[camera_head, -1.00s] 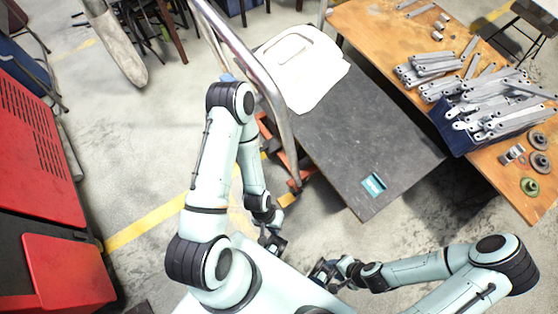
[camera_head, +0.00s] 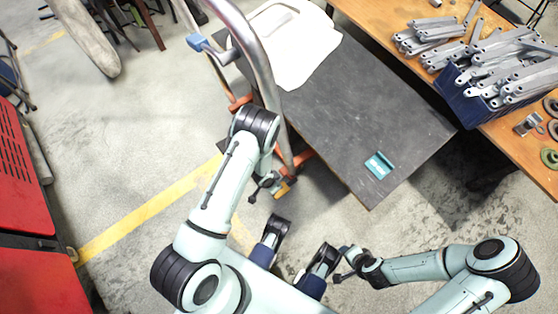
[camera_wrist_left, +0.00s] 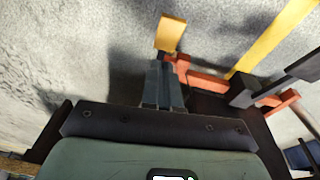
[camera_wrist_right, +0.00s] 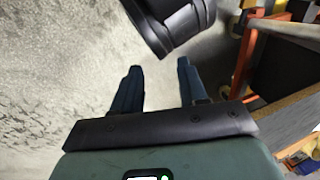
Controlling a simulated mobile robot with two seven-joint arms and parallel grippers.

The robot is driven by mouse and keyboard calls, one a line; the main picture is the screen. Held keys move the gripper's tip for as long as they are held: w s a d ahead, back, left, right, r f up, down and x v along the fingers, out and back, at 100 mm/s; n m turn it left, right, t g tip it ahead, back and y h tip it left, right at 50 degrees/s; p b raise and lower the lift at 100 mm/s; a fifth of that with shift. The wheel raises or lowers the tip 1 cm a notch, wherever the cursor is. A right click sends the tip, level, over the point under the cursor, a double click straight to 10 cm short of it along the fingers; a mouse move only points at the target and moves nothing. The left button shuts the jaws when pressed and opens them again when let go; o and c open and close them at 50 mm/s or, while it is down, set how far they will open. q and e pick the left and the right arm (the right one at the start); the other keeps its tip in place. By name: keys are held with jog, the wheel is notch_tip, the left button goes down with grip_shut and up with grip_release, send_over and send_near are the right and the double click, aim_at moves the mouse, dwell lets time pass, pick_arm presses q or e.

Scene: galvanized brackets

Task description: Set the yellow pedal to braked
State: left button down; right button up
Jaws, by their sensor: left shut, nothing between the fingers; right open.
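The yellow pedal (camera_head: 282,189) is a small block on an orange-red lever at the near lower end of the trolley. It also shows in the left wrist view (camera_wrist_left: 170,33), just beyond my fingertips. My left gripper (camera_head: 271,183) is shut and empty, right beside the pedal. In the left wrist view its closed fingers (camera_wrist_left: 163,68) point at the pedal's near edge; I cannot tell whether they touch. Whether the pedal is up or down is unclear. My right gripper (camera_wrist_right: 158,70) is open and empty over the floor, away from the pedal.
The trolley has a dark deck (camera_head: 350,110) with a white sheet (camera_head: 285,45) and teal item (camera_head: 379,164), and a metal handle (camera_head: 255,55). A wooden bench (camera_head: 385,15) holds a blue bin (camera_head: 455,98) of brackets. Red equipment (camera_head: 25,190) stands left. Floor left of the trolley is clear.

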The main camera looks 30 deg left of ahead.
pick_arm(q)
jog(key=w, duration=0.1)
jog(key=f, duration=0.1)
jog(key=w+m, duration=0.1)
jog(key=shift+w+a+f+b, duration=0.25)
jog(key=shift+w+f+b, duration=0.1)
jog(key=shift+f+b, duration=0.05)
pick_arm(e)
jog(key=shift+w+d+f, duration=0.2)
jog(key=shift+w+f, duration=0.35)
jog(key=shift+f, duration=0.3)
pick_arm(q)
jog(key=b, duration=0.3)
send_near(285, 187)
jog(key=f, duration=0.1)
jog(key=s+f+b, duration=0.1)
jog(key=f, duration=0.1)
jog(key=s+a+f+b, duration=0.1)
jog(key=shift+s+f, duration=0.15)
jog(key=shift+f, duration=0.15)
jog(key=shift+s+f, duration=0.1)
jog(key=shift+f, duration=0.3)
pick_arm(e)
notch_tip(285, 187, down, 8)
jog(key=s+d, duration=0.2)
jog(key=shift+s+d+r+m+g+h, duration=0.2)
jog(key=shift+s+d+m+g+h, duration=0.1)
jog(key=shift+s+m+g, duration=0.1)
